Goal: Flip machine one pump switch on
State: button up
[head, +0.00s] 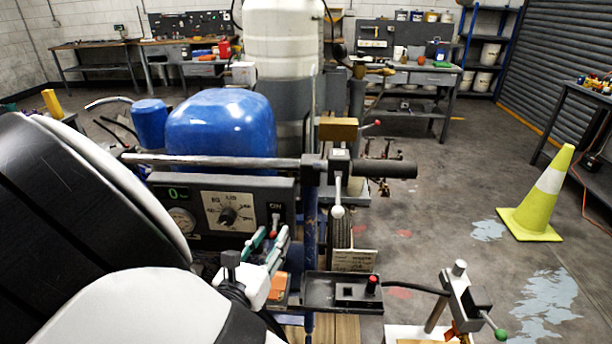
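Machine one's dark control panel (290,193) stands at the centre left, below a horizontal bar. It carries a green digital readout, a round gauge and a dial with a black knob (228,215). The pump switch (275,221) is a small toggle at the panel's right end, under an "ON" label. Its exact lever position is too small to tell. My gripper (272,236) reaches up from the lower left. Its two teal-and-grey fingers are apart, just below and in front of the switch. I cannot tell whether either finger touches it.
A blue rounded tank (221,125) stands behind the panel. A handlebar with a black grip (388,170) and a white-knobbed lever (337,211) are to the right. A black tray (320,292) with a red button is below. A yellow cone (540,200) stands on open floor at right.

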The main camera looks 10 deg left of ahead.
jog(key=shift+w+d, duration=0.15)
jog(key=shift+w, duration=0.65)
jog(key=shift+c, duration=0.3)
grip_shut()
